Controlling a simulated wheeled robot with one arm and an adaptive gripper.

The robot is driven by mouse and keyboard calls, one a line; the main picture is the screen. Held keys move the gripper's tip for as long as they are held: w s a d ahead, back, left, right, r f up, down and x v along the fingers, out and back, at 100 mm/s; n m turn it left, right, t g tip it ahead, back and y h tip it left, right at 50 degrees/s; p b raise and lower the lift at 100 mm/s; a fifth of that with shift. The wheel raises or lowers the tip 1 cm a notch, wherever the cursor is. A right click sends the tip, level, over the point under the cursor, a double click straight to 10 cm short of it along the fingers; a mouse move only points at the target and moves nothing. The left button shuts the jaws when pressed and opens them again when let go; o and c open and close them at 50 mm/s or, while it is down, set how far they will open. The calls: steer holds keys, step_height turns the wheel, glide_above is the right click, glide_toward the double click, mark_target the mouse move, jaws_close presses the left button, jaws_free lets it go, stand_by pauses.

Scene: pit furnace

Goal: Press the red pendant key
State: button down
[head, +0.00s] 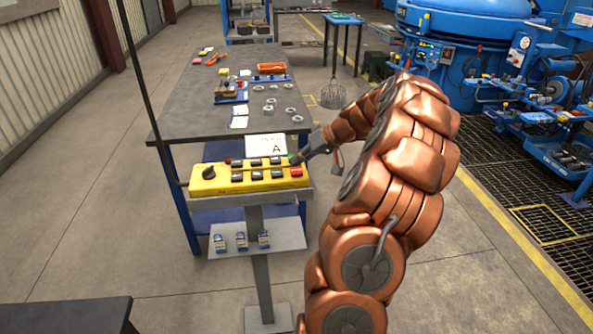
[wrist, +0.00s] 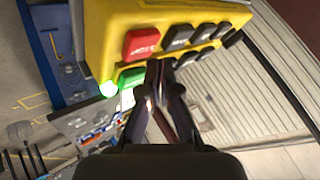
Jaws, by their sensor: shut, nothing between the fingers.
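The yellow pendant (head: 230,177) lies on a stand in front of the long table, with a black knob at its left end and rows of black keys. The red key (head: 296,171) is at its right end in the near row. In the wrist view the red key (wrist: 141,42) shows large at the upper middle, with a green key (wrist: 131,77) below it. My gripper (head: 299,159) is shut and empty, at the pendant's right end by the green key. In the wrist view its fingertips (wrist: 160,68) are just right of the green key and below the red key; contact cannot be told.
A card marked A (head: 266,147) stands behind the pendant. A shelf (head: 226,236) below holds several small blue-and-white items. The long grey table (head: 190,110) behind carries trays and rings. Blue furnace equipment (head: 470,60) stands at the right. Floor is clear at the left.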

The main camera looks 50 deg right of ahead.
mark_target(299, 170)
steer(key=shift+f+b, duration=0.9)
steer(key=shift+b, duration=0.45)
stand_by(1.3)
steer(key=shift+r, duration=0.9)
steer(key=shift+r, duration=0.1)
steer(key=shift+r+p, duration=0.3)
steer(key=shift+r, duration=2.1)
